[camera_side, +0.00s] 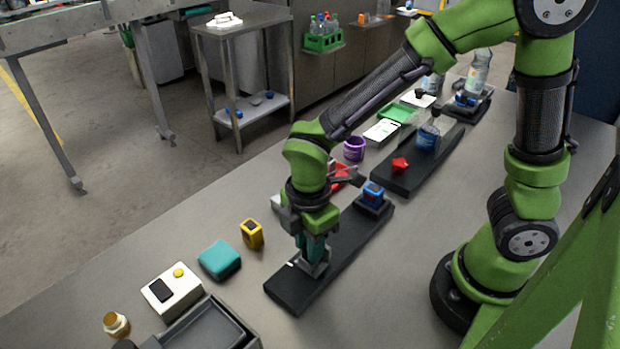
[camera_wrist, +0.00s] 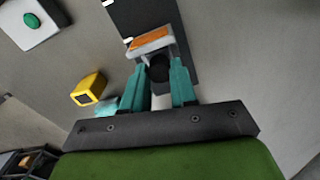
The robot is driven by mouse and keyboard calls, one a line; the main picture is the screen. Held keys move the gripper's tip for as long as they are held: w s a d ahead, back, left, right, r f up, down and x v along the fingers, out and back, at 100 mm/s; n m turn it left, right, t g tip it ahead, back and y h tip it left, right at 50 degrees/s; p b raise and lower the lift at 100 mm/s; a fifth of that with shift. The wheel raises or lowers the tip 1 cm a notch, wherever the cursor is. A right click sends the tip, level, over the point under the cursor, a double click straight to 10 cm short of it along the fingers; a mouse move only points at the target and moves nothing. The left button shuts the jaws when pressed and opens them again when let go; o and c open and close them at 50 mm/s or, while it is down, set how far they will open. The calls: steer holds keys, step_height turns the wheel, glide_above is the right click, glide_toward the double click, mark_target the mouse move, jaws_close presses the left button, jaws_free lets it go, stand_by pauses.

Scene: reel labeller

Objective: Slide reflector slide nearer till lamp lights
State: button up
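The reflector slide (camera_side: 314,267) sits on a long black rail (camera_side: 290,291), toward its near end in the side view. In the wrist view the slide shows as an upright orange plate in a pale frame (camera_wrist: 152,40) with a round black knob (camera_wrist: 159,69). My gripper (camera_side: 312,254) points down over the slide. In the wrist view its teal fingers (camera_wrist: 160,78) stand on both sides of the knob, which fills the gap between them. A blue sensor block (camera_side: 373,194) stands at the rail's far end. I cannot make out a lit lamp on it.
A yellow block (camera_side: 251,234), a teal block (camera_side: 219,261) and a white box with a yellow button (camera_side: 173,289) lie left of the rail. A dark tray (camera_side: 208,328) is at the near edge. A second black rail (camera_side: 401,180) with a bottle lies behind.

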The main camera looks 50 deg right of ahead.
jaws_close()
steer(key=d, duration=0.5)
steer(key=o, duration=0.9)
jaws_free()
steer(key=shift+c, duration=0.2)
steer(key=shift+r, duration=0.1)
step_height(320, 180, up, 17)
